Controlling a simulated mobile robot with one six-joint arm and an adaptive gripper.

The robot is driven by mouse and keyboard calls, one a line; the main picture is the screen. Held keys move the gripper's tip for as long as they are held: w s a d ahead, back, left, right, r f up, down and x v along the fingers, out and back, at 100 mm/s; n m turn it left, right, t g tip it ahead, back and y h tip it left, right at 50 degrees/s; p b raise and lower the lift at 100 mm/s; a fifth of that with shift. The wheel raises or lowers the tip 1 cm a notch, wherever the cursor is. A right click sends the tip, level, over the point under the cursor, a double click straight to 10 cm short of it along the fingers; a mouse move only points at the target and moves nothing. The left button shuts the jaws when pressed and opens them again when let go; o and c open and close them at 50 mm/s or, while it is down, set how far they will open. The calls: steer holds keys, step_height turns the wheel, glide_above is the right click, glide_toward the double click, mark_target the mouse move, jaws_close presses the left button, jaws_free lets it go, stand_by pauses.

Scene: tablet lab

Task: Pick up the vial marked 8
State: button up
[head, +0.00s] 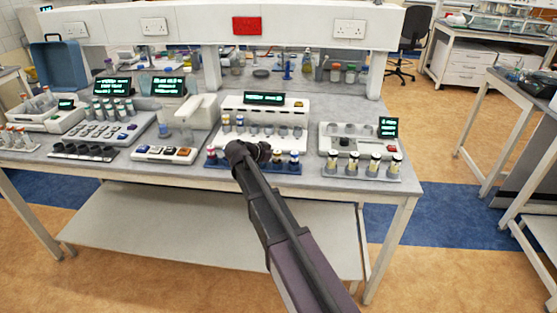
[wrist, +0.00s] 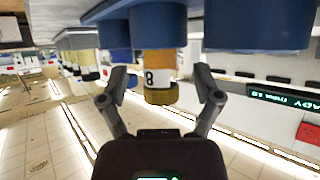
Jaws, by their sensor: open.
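The vial marked 8 (wrist: 157,62) shows in the wrist view, where the scene appears upside down. It has an amber body, a white label with a black 8, and a yellowish cap. Its other end sits in a blue holder (wrist: 158,25). My gripper (wrist: 161,84) is open, with one finger on each side of the vial and a visible gap at both sides. In the head view my gripper (head: 249,153) is over the blue rack (head: 285,170) at the bench's front edge and hides part of it. I cannot make out the 8 there.
Other vials (head: 294,158) stand in the same rack, close to the gripper. A white device with a display (head: 264,98) is behind it. More instruments fill the bench's left side.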

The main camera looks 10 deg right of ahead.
mark_target(277, 152)
steer(key=c, duration=1.1)
steer(key=shift+r, duration=0.2)
step_height(277, 152, up, 4)
steer(key=p, duration=0.4)
steer(key=shift+f, duration=0.2)
steer(key=s+a, duration=0.1)
steer(key=s, duration=0.9)
steer(key=s+a+r+p, duration=0.1)
steer(key=s, duration=0.4)
steer(key=shift+s+a, duration=0.3)
steer(key=shift+s, duration=0.1)
